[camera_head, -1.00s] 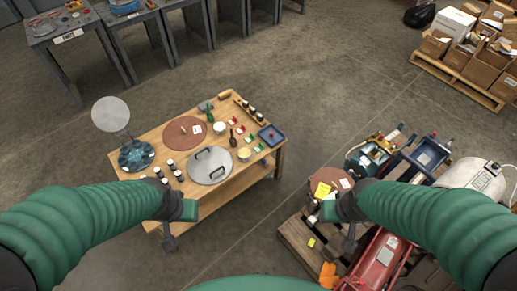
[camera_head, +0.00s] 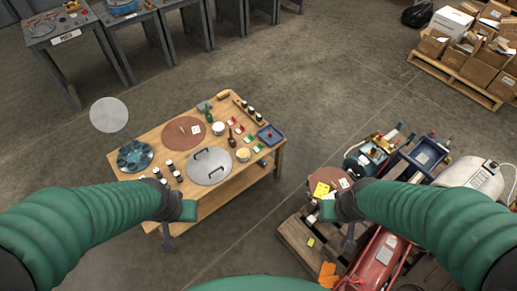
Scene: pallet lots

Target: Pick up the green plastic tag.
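Two small green tags lie on the wooden workbench (camera_head: 218,188), near its right end. One green tag (camera_head: 249,139) is beside the red tags, and another green tag (camera_head: 257,148) is just nearer to me. Two red tags, one of them here (camera_head: 239,129), lie farther up the same row. My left gripper (camera_head: 168,243) hangs in front of the bench's near left corner, apart from the tags. My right gripper (camera_head: 349,243) hangs above the pallet area, to the right of the bench. Both grippers' fingers are too small and dark to read.
A blue tray (camera_head: 269,136) sits right of the tags. A loaded pallet (camera_head: 298,236) stands right of the bench. Open concrete floor lies behind the bench.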

